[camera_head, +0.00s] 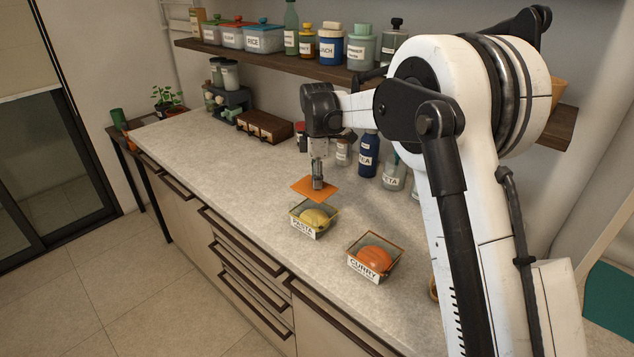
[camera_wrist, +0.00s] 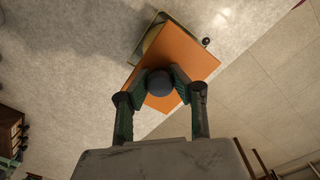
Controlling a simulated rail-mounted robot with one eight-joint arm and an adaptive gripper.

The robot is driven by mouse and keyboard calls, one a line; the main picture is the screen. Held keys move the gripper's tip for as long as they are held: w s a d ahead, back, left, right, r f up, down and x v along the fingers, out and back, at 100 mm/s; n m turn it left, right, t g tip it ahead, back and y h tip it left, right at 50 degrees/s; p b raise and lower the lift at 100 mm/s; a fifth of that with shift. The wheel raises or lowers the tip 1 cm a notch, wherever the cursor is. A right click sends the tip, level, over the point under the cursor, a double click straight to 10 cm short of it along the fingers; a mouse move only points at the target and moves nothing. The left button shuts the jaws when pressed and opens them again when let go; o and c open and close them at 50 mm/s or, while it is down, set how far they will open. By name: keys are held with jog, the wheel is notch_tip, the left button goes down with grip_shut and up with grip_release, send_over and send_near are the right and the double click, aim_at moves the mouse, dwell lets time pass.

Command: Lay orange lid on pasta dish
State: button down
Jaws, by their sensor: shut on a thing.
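The orange lid (camera_head: 313,189) is a flat square plate in the head view, held in the air above and slightly behind the pasta dish. My gripper (camera_head: 318,182) is shut on the lid's knob. In the wrist view the lid (camera_wrist: 172,58) shows with its round grey knob between the fingers of my gripper (camera_wrist: 159,84). The pasta dish (camera_head: 314,217) is a square glass dish with yellow food and a PASTA label, standing open on the counter. In the wrist view the lid hides most of the dish; only a rim edge (camera_wrist: 151,33) shows beyond it.
The curry dish (camera_head: 374,257), with orange food, stands uncovered to the right on the counter (camera_head: 215,165). Bottles (camera_head: 368,153) and jars stand at the back. A loaded shelf (camera_head: 270,62) hangs above. The counter to the left is clear.

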jog(key=shift+f, duration=0.8)
jog(key=shift+f, duration=0.1)
jog(key=shift+f+b, duration=0.3)
jog(key=shift+f, duration=0.25)
jog(key=c, duration=1.5)
grip_release()
jog(key=shift+c, duration=0.2)
jog(key=shift+r, duration=0.2)
